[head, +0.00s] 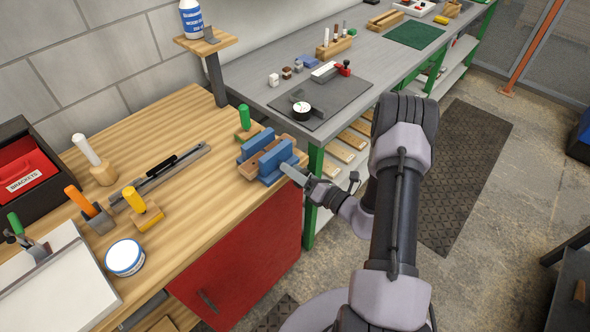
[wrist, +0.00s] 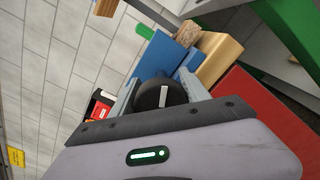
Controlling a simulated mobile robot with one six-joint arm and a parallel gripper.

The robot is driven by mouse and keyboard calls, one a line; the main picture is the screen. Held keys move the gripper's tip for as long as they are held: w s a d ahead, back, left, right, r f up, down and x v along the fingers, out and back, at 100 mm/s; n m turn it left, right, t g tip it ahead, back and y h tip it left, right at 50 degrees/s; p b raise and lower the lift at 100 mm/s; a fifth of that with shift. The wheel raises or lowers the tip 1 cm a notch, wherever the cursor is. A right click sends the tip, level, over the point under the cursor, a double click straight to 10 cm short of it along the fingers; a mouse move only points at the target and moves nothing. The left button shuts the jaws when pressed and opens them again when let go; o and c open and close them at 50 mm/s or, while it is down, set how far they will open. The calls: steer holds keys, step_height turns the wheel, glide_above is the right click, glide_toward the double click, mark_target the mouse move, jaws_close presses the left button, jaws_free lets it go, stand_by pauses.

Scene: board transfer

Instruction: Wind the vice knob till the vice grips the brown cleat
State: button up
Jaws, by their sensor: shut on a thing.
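The blue vice (head: 277,162) stands at the right front corner of the wooden bench; its blue body also shows in the wrist view (wrist: 168,58). The brown cleat (head: 251,171) sits between the two blue jaws. I cannot tell whether both jaws touch it. The round black vice knob (wrist: 151,98) with a white mark sits between my fingers in the wrist view. My gripper (head: 289,172) is at the front of the vice, shut on the knob. In the head view the knob is hidden behind the gripper.
A red cabinet front (head: 240,250) lies below. The grey bench (head: 250,80) adjoins behind.

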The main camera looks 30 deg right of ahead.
stand_by(0.3)
steer(key=o, duration=1.3)
steer(key=p+v, duration=0.2)
steer(key=v, duration=1.5)
steer(key=shift+s+p, duration=0.25)
steer(key=shift+p, duration=0.05)
